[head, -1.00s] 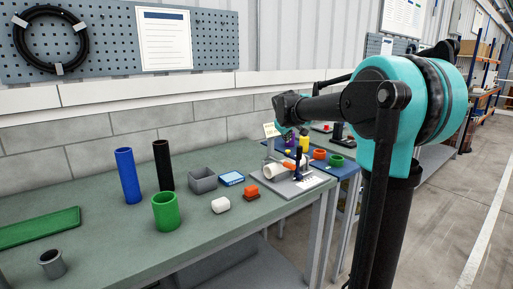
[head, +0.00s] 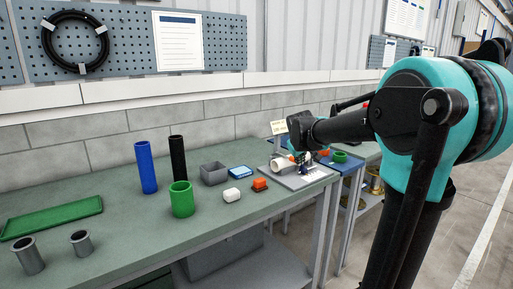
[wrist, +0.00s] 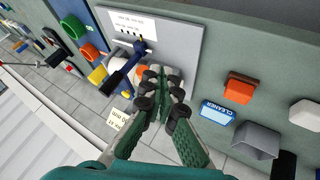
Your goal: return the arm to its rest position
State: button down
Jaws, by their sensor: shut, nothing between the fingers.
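My teal and black arm fills the right side of the head view and reaches over the bench end. My gripper (wrist: 165,75) shows in the wrist view with its green fingers together and nothing held. In the head view it is small and partly hidden behind the forearm. In the wrist view the fingertips overlap the edge of a grey plate (wrist: 180,35), which carries a white printed label, a blue-handled part (wrist: 133,62) and a white cylinder. I cannot tell how far above the plate the fingers are.
On the green bench (head: 120,240) stand a blue tube (head: 146,168), a black tube (head: 178,158), a green cup (head: 181,199), a grey bin (head: 214,173), a blue box (head: 240,172) and grey cups (head: 81,242). A block wall (head: 100,140) runs behind. Open floor (head: 475,220) lies right.

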jog(key=s+f+m+g, duration=0.1)
jog(key=s+f, duration=0.6)
jog(key=s, duration=0.4)
jog(key=s+d+f+m+g+y, duration=0.1)
jog(key=s+f+m, duration=0.1)
jog(key=s+f, duration=0.6)
jog(key=s+d+f+m+g, duration=0.1)
jog(key=s+f+m, duration=0.1)
jog(key=s+f, duration=0.6)
jog(key=s, duration=0.6)
jog(key=shift+s+g+y, duration=0.15)
jog(key=shift+g+y, duration=0.15)
jog(key=shift+y, duration=0.1)
jog(key=c, duration=2.3)
grip_release()
jog(key=shift+r, duration=0.1)
